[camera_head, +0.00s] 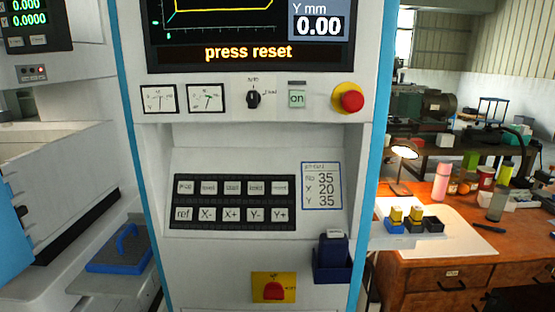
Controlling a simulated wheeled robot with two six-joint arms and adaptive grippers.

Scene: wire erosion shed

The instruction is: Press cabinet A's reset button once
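A white cabinet (225,140) with blue edges fills the middle of the head view. No letter A is readable on it. Its screen (240,52) reads "press reset". A black keypad (232,201) has two rows of pale keys. The lower row reads ref, X-, X+, Y-, Y+. The upper row's labels (232,188) are too small to read surely, so I cannot tell which is the reset button. Neither of my grippers is in view, and nothing covers the keypad.
A red mushroom button (351,101), a green "on" button (297,98) and a rotary knob (253,98) sit above the keypad. Below are a red switch (273,291) on yellow and a dark blue holder (333,264). A cluttered wooden desk (440,292) stands right.

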